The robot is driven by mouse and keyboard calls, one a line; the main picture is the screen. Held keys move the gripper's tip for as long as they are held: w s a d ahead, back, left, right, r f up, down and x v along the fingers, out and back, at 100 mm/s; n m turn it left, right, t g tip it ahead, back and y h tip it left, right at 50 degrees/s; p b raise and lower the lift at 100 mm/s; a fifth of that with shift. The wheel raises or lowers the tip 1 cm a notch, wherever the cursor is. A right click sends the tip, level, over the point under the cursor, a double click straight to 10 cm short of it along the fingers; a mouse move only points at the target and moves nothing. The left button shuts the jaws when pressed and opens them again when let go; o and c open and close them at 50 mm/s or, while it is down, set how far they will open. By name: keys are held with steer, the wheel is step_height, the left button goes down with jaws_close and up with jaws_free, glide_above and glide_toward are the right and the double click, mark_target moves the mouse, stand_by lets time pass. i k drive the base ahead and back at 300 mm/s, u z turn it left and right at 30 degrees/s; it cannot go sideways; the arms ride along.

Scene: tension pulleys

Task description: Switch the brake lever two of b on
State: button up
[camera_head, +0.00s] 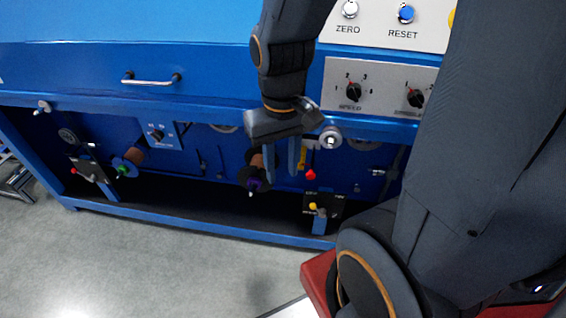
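My gripper (281,173) hangs in front of the blue machine, fingers pointing down with a gap between them and nothing seen in it. Right of and below it is a black brake panel (334,201) with small white lettering too small to read. A red knob (311,174) stands at its top left and a yellow knob (313,206) lower on it. A second lever panel (88,168) is at the far left, with a red knob (73,170). No label shows which lever is two of b, and I cannot tell their on or off positions.
A spool with a green hub (124,169) is at left. Speed dials (353,91) and a drawer handle (151,82) are above. The grey floor in front is clear; a red surface (318,280) is below right.

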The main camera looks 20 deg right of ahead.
mark_target(322, 212)
steer(key=z, duration=0.3)
steer(key=k, duration=1.1)
steer(key=z, duration=0.25)
